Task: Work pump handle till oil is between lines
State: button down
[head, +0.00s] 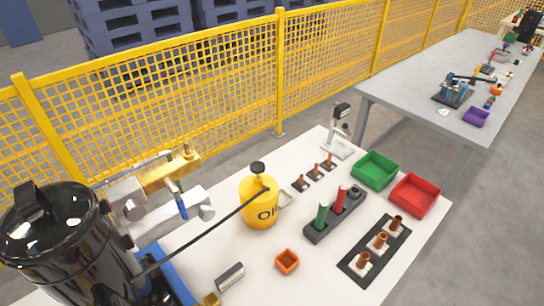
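A yellow can (260,208) marked with oil lettering stands upright on the white table. A black knob (258,168) sits on a short stem at the can's top and looks like the pump handle. A thin black line (205,231) runs from the can's top down left to a glossy black tank (62,240). Silver fittings (128,197), a yellow bar (170,170) and a blue lever (181,206) are at the tank's right side. I cannot make out level lines or oil. I see no gripper in this view, and nothing is seen touching the knob.
The white table (225,257) also bears an orange box (287,262), a dark rack (337,215) with green and red cylinders, a black tray (375,249), a green bin (375,170) and a red bin (415,195). A yellow fence (230,90) stands behind. A grey table (430,75) is farther right.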

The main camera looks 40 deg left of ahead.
aim_at(257, 168)
jog(key=z, duration=0.05)
jog(key=i, duration=1.1)
jog(key=u, duration=4.3)
